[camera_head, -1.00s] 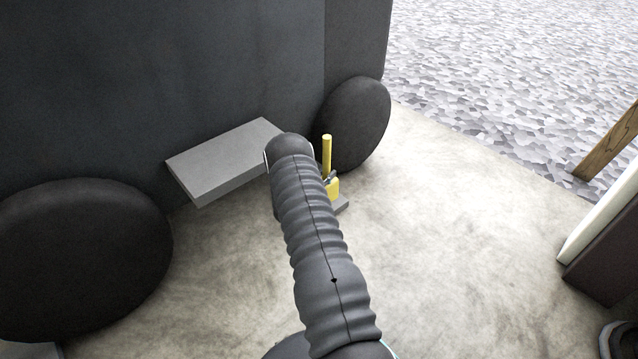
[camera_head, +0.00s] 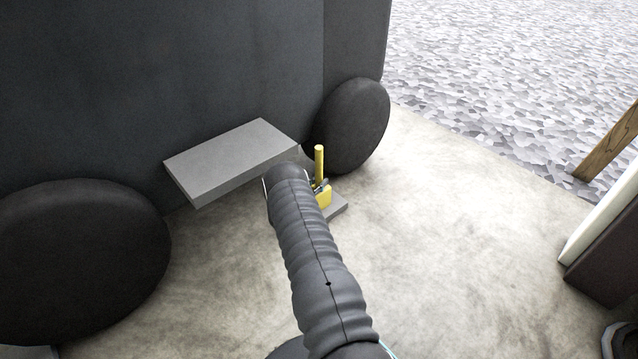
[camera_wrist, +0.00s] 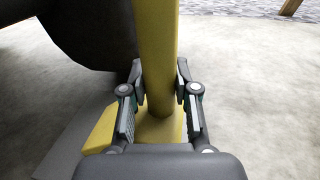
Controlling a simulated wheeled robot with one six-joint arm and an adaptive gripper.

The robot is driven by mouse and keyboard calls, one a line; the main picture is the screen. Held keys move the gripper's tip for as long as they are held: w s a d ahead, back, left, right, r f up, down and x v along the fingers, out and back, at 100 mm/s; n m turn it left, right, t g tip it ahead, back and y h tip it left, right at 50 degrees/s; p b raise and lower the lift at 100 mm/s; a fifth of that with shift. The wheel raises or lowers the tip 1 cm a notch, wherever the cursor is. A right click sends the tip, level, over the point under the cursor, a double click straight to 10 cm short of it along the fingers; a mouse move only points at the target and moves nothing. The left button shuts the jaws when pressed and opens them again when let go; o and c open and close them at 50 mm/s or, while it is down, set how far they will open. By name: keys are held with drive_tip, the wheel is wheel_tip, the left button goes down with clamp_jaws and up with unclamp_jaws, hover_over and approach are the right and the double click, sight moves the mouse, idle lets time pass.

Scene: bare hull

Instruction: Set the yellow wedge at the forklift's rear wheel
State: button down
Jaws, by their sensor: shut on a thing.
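The yellow wedge (camera_head: 324,197) has an upright yellow post (camera_head: 319,162) as a handle. It is partly hidden behind my arm in the head view. In the wrist view the wedge body (camera_wrist: 100,131) shows low between and left of the fingers. My gripper (camera_wrist: 160,88) is shut on the post (camera_wrist: 156,50), one finger on each side. The forklift (camera_head: 180,70) is a dark grey body with a round black wheel (camera_head: 355,125) just behind the wedge and another black wheel (camera_head: 80,260) at the left. I cannot tell whether wedge and wheel touch.
A grey step (camera_head: 230,160) juts from the forklift between the wheels, close to my arm. A flat grey slab (camera_head: 338,208) lies by the wedge. Pale concrete floor (camera_head: 470,220) is open to the right. A white-topped dark object (camera_head: 610,240) and a wooden post (camera_head: 610,140) stand at the right.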

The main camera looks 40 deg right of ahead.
drive_tip(key=shift+w, duration=0.1)
drive_tip(key=c, duration=0.9)
unclamp_jaws()
drive_tip(key=shift+r, duration=0.1)
drive_tip(key=v, duration=1.2)
drive_tip(key=shift+p, duration=0.35)
